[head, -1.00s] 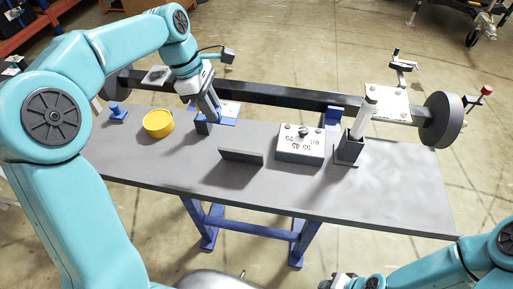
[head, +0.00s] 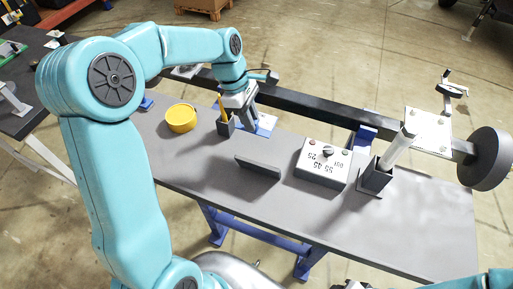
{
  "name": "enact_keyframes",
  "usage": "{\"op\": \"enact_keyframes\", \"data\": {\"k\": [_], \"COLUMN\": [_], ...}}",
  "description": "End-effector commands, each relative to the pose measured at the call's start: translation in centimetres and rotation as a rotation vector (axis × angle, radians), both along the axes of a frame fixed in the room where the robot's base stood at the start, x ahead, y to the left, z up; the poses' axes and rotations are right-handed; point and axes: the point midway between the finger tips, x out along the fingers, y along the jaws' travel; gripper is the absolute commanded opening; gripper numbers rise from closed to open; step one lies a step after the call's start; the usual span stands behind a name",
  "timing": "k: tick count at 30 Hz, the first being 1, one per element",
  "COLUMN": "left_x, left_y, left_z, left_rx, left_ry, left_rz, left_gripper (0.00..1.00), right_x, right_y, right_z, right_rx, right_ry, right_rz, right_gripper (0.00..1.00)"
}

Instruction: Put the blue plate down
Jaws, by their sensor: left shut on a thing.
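The blue plate (head: 267,122) is a flat blue piece with a pale patch, at the back edge of the grey bench (head: 420,215), beside the black beam. My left gripper (head: 246,122) points down at its left side and is shut on it. The fingertips and the near part of the plate are partly hidden, and I cannot tell whether the plate touches the bench. Only a dark bit of my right gripper (head: 347,285) shows at the bottom edge; its jaws cannot be made out.
A dark holder (head: 226,127) with a yellow stick stands just left of my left gripper. A grey upright plate (head: 258,168), a white control box (head: 322,162) and a dark socket with a white tube (head: 398,150) stand to the right.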

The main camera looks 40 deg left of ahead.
Motion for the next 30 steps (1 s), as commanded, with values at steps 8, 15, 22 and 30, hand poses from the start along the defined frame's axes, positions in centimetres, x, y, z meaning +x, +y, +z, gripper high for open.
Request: {"op": "enact_keyframes", "data": {"k": [8,15,22,30], "left_x": [-0.1,0.1,0.4,0.4], "left_y": [-0.1,-0.1,-0.1,-0.1], "left_z": [-6.9,-9.6,-12.5,-12.7], "left_rx": [-0.001,-0.001,0.0,0.0], "left_ry": [0.003,0.003,0.0,-0.001], "left_rz": [0.0,-0.001,-0.001,-0.001], "left_gripper": [0.0,0.0,0.0,0.0], "right_x": [0.0,0.0,0.0,0.0], "right_y": [0.0,0.0,0.0,0.0], "right_z": [0.5,0.7,1.0,0.9], "right_rx": [0.0,0.0,0.0,0.0], "right_ry": [0.0,0.0,0.0,0.0], "right_rz": [0.001,0.0,0.0,0.0], "right_gripper": [0.31,0.31,0.31,0.31]}}
